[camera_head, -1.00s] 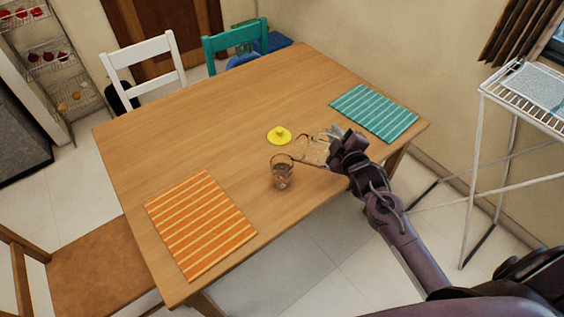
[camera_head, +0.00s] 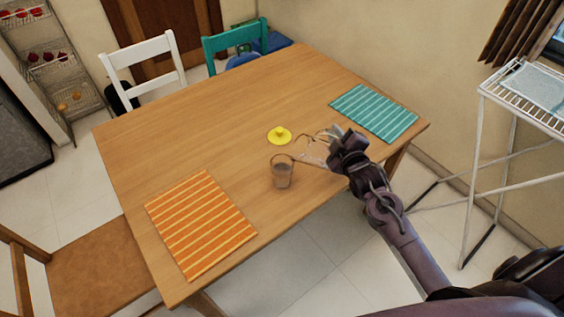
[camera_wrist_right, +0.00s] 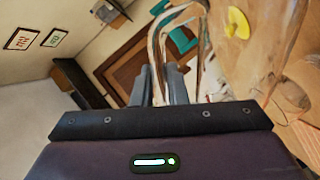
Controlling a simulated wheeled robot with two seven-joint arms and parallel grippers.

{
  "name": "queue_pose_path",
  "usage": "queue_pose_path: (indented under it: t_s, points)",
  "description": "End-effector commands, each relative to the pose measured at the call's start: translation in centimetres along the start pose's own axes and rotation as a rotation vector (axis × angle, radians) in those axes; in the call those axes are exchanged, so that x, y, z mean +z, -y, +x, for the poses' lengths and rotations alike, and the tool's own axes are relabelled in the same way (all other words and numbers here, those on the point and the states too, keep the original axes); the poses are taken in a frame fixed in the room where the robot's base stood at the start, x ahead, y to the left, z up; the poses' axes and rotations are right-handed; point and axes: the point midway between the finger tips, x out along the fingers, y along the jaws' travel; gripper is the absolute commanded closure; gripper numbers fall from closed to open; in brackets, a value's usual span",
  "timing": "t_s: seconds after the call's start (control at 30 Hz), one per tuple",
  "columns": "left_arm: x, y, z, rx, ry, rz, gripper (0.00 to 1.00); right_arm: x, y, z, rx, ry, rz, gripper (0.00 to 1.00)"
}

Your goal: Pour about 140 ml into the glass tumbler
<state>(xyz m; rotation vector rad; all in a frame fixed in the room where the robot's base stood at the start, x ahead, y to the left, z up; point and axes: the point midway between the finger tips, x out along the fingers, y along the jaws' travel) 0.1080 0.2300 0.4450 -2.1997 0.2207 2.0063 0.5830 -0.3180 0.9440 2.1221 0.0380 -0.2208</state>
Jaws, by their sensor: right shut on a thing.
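The glass tumbler (camera_head: 282,174) stands upright on the table, left of my right gripper. Its lower part looks greyish brown; I cannot tell the liquid level. My right gripper (camera_head: 338,137) is shut on a clear, see-through pot (camera_head: 313,151), held tilted with its spout side toward the tumbler. The pot's outline is faint against the wood, and I cannot make out a stream. In the right wrist view, the fingers (camera_wrist_right: 158,88) are at the pot's pale curved handle (camera_wrist_right: 178,32). A yellow lid (camera_head: 279,135) lies on the table behind the tumbler. My left gripper is not in view.
An orange striped mat (camera_head: 199,222) lies at the table's front left and a teal striped mat (camera_head: 374,113) at its right. White (camera_head: 146,68) and teal (camera_head: 236,42) chairs stand behind. The table's (camera_head: 190,125) middle left is clear. A white rack (camera_head: 520,95) stands at right.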

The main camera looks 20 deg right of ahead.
Motion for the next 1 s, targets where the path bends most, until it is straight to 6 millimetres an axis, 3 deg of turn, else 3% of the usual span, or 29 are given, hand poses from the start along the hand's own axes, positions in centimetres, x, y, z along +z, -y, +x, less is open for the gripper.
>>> queue_pose_path:
  t_s: [0.47,0.8,1.0]
  points:
    - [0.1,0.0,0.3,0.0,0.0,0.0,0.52,0.7,0.2,0.1,0.004,-0.009,0.043,1.0]
    - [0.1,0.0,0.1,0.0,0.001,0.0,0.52,3.5,0.3,0.2,0.005,-0.076,0.371,1.0]
    - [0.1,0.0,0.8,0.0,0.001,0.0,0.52,6.5,0.3,0.2,0.004,-0.122,0.592,1.0]
